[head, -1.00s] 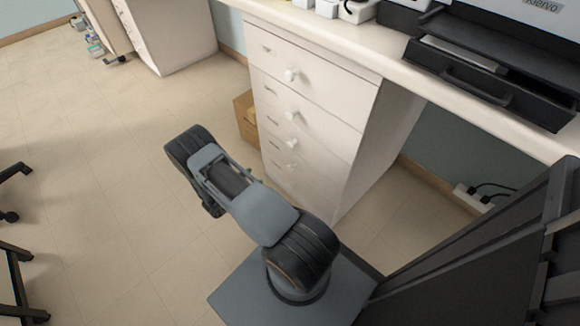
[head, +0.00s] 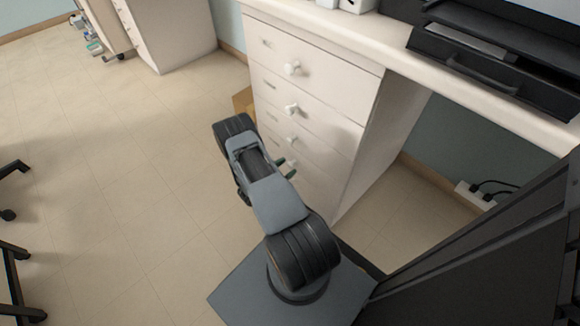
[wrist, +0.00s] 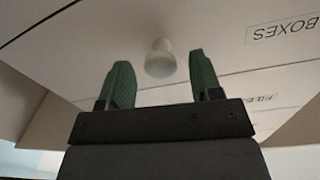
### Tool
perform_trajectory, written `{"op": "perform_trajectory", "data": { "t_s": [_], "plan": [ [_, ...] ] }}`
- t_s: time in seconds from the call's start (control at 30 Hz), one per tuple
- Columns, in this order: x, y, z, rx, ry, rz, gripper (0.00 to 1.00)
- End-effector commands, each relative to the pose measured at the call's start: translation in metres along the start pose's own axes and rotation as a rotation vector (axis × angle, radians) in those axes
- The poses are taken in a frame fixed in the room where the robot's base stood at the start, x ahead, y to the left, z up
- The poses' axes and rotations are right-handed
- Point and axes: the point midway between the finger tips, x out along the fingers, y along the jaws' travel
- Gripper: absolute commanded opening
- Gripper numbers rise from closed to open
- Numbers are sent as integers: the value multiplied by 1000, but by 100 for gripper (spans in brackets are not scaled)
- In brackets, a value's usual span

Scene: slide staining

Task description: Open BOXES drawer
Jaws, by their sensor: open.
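The drawer labelled BOXES (wrist: 230,60) fills much of the wrist view, its label (wrist: 283,31) upside down at the upper right. Its round white knob (wrist: 160,58) lies just beyond and between the two green fingertips. My gripper (wrist: 160,80) is open, with a finger on each side of the knob; I cannot tell whether either touches it. The drawer labels are too small to read there.
Another drawer label, seemingly FILES (wrist: 262,98), is in the wrist view. A cardboard box (head: 243,100) stands beside the cabinet. Black equipment (head: 490,75) sits on the counter (head: 400,55). The floor (head: 120,180) to the left is open.

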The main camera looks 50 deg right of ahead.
Motion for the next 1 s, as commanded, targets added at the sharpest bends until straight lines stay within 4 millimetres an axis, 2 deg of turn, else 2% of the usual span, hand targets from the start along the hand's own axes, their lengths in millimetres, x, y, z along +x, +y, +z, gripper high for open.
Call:
{"op": "perform_trajectory", "data": {
  "t_s": [0.2, 0.57, 1.0],
  "plan": [
    [17, 0, 0, 2, 0, 0, 59],
    [20, 0, 0, 1, -1, -1, 59],
    [20, 0, 0, 1, -1, -1, 18]
  ]
}}
